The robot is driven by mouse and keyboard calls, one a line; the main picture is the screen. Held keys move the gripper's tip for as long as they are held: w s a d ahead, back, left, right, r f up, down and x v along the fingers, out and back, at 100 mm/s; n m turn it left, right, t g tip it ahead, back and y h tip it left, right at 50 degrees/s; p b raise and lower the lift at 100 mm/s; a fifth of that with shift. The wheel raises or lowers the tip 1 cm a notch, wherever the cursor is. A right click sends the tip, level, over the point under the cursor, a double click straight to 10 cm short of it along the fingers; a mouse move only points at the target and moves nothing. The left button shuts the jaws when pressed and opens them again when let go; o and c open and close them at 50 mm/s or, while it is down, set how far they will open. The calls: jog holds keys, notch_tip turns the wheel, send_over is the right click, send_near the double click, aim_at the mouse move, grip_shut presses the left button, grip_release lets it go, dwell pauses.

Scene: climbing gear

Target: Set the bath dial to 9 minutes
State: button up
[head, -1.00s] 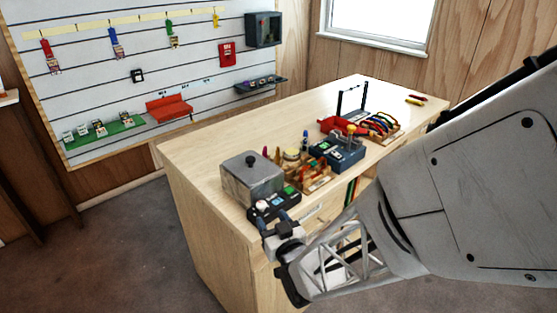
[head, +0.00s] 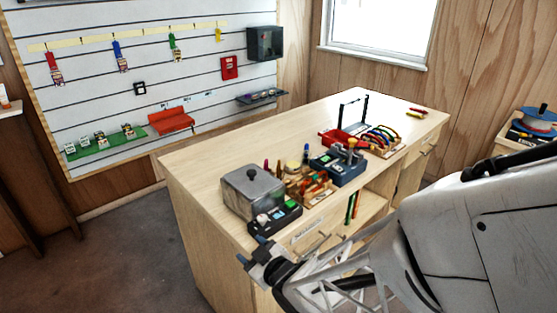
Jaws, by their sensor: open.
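The bath (head: 250,193) is a grey metal box with a dark-knobbed lid, at the near left end of the wooden workbench. A dark control panel (head: 285,220) on its front side has a green patch and a small pale round part (head: 262,219), which may be the dial. Its markings are too small to read. My gripper (head: 251,250) is open and empty, just in front of and below the panel, apart from it as far as I can tell.
Right of the bath stand wooden racks with tools (head: 312,187), a blue-grey device (head: 340,166) and a red bin (head: 335,138). The bench's front edge and drawers (head: 312,235) are close to my arm. The bench top's left and back are clear.

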jog(key=s+a+f+n+g+h, duration=0.1)
jog(key=s+a+f+n+g, duration=0.2)
jog(key=n, duration=0.5)
jog(key=n+t+h, duration=0.5)
jog(key=n+h, duration=0.3)
jog(key=n, duration=0.9)
send_near(262, 219)
jog(key=shift+w+f, duration=0.15)
jog(key=shift+w, duration=0.2)
jog(key=shift+w, duration=0.1)
jog(key=shift+x, duration=3.85)
